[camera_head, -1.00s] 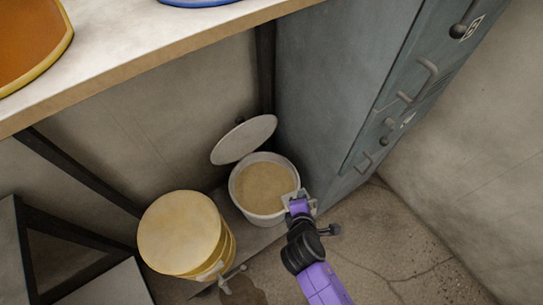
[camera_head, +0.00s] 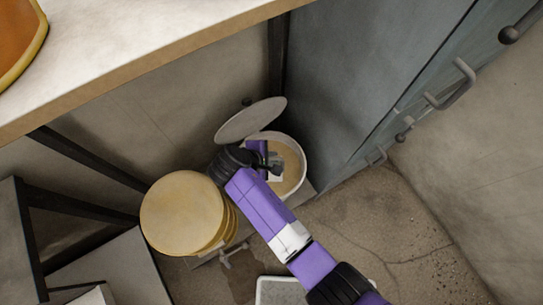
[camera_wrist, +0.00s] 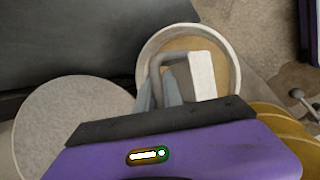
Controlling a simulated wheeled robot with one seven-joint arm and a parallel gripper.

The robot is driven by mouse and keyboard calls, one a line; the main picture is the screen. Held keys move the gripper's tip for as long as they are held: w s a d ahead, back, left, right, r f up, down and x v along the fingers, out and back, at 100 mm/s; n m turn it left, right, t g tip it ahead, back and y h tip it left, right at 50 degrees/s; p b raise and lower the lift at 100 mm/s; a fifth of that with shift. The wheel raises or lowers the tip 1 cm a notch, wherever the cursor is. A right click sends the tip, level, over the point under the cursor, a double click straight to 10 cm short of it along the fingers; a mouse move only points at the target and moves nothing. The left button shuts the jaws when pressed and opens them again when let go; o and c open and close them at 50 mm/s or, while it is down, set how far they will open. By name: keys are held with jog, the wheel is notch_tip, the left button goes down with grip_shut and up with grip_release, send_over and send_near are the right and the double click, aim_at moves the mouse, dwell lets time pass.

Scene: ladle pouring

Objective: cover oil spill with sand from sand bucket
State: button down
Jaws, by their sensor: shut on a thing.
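The sand bucket (camera_head: 302,165) is a pale round bucket with tan sand (camera_head: 292,170) in it, between the yellow drum and the grey cabinet. My gripper (camera_head: 274,170) is over the bucket's mouth and hides part of it. In the wrist view my gripper (camera_wrist: 170,88) is shut on the grey handle of a white scoop (camera_wrist: 202,75). The scoop is over or in the bucket (camera_wrist: 233,62); I cannot tell whether it touches the sand. A dark oil spill (camera_head: 238,284) lies on the floor below the drum's tap.
The bucket's round lid (camera_head: 250,120) leans behind it. The yellow drum (camera_head: 183,213) stands to the left, its tap (camera_head: 232,256) low in front. A shelf edge (camera_head: 130,78) overhangs above. The cabinet (camera_head: 350,75) stands to the right. A pale tray-like thing (camera_head: 280,290) shows at the bottom.

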jog(key=w+f+b, duration=0.4)
jog(key=f+b, duration=0.8)
jog(key=b, duration=0.2)
jog(key=shift+a+f+t, duration=0.15)
jog(key=shift+f+t, duration=0.1)
jog(key=shift+t, duration=0.15)
dwell(0.4)
